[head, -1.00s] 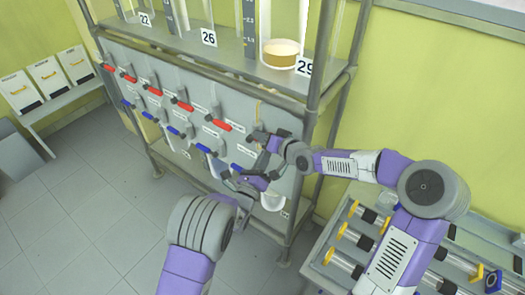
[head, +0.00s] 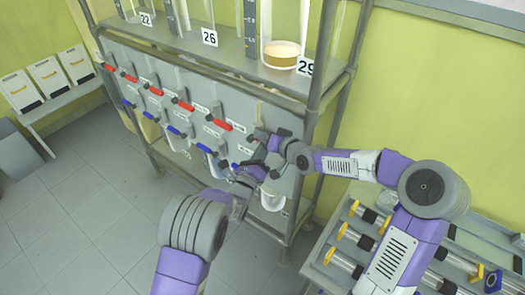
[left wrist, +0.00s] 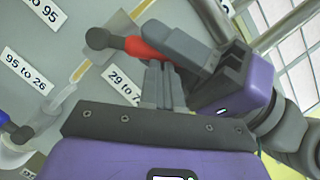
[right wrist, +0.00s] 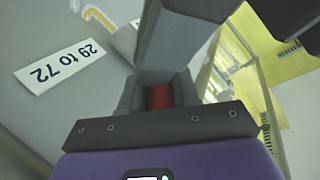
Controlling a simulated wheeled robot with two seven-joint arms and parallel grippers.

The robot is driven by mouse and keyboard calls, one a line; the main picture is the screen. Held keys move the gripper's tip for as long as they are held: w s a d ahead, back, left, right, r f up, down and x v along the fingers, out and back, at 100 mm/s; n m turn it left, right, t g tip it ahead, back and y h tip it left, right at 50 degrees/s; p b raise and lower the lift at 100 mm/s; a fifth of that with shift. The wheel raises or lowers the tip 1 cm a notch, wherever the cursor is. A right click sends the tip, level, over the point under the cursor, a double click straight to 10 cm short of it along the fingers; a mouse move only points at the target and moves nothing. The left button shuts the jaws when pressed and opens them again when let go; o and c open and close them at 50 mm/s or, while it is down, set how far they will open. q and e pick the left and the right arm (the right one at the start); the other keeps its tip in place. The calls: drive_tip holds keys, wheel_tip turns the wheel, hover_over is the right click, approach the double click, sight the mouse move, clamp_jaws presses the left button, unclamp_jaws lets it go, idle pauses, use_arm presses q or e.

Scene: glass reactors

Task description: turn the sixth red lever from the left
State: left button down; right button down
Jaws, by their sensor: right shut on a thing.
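Red levers run in an upper row on the grey panel (head: 180,85); the fifth from the left (head: 219,124) shows clearly in the head view. The sixth red lever (left wrist: 145,47) sits at the row's right end, mostly hidden in the head view behind my right gripper (head: 262,137). My right gripper is shut on this lever; red (right wrist: 160,97) shows between its fingers in the right wrist view. My left gripper (head: 240,180) is low in front of the panel, by the blue levers. Its fingers (left wrist: 162,85) look together and empty, just below the right gripper.
Blue levers (head: 176,131) form a row below the red ones. A label reading "29 to 72" (right wrist: 60,67) is beside the held lever. Glass vessels (head: 283,50) stand on the shelf above. A rack of tubes (head: 350,240) is at the lower right.

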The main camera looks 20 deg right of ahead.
drive_tip(key=c, duration=0.9)
unclamp_jaws()
drive_tip(key=shift+s+a+f, duration=0.1)
drive_tip(key=shift+s+f, duration=0.05)
drive_tip(key=shift+f, duration=0.05)
use_arm(q)
drive_tip(key=shift+w+a+r, duration=0.1)
drive_tip(key=shift+w+r, duration=0.15)
drive_tip(key=shift+r, duration=0.35)
drive_tip(key=shift+s+f, duration=0.1)
use_arm(e)
drive_tip(key=shift+r, duration=0.1)
drive_tip(key=v, duration=1.1)
drive_tip(key=shift+s+r, duration=0.25)
drive_tip(key=shift+s, duration=0.1)
drive_tip(key=shift+s+f, duration=0.1)
